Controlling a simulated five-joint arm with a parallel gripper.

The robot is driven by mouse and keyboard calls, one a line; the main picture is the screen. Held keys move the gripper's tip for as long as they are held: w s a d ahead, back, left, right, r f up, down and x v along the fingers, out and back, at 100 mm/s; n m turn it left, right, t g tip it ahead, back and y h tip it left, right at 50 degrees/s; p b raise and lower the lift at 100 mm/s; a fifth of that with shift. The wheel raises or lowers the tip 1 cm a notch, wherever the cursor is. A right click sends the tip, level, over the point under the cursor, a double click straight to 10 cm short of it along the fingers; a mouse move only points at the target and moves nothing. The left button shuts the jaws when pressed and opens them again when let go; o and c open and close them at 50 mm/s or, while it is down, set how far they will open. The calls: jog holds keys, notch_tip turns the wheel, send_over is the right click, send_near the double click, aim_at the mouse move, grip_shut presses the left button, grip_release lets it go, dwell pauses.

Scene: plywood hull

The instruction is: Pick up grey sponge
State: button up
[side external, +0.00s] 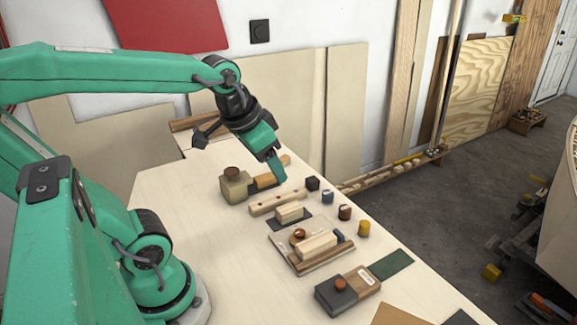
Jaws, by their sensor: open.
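My gripper (240,160) is open and empty above the far end of the pale work table (165,195). Its green finger points down, close to a yellow-brown block (265,181) in the picture; I cannot tell whether they touch. A dark grey block (335,295) with a round orange-brown piece on top lies at the near right, against a wooden block (363,279). It may be the grey sponge, but I cannot tell for sure. My gripper is well away from it, farther back and to the left. A grey-beige block (234,188) with a brown knob stands below my gripper.
A pale wood bar (277,202), several small dark and yellow cylinders (363,229) and a board with wood blocks (325,262) crowd the table's middle. A dark green sheet (391,264) lies at the right edge. The table's left part is bare.

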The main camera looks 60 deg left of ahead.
jog(key=w+a+f+g, duration=0.2)
jog(key=w+a, duration=0.4)
jog(key=a, duration=0.1)
jog(key=g, duration=0.3)
send_near(261, 177)
jog(key=shift+s+d+f, duration=0.1)
jog(key=shift+d+f, duration=0.3)
jog(key=shift+f, duration=0.15)
jog(key=shift+a+f, duration=0.3)
jog(key=shift+a, duration=0.05)
jog(key=shift+f, duration=1.3)
jog(key=shift+f, duration=0.1)
jog(key=shift+a+f, duration=0.1)
jog(key=shift+f, duration=2.45)
jog(key=shift+c, duration=0.2)
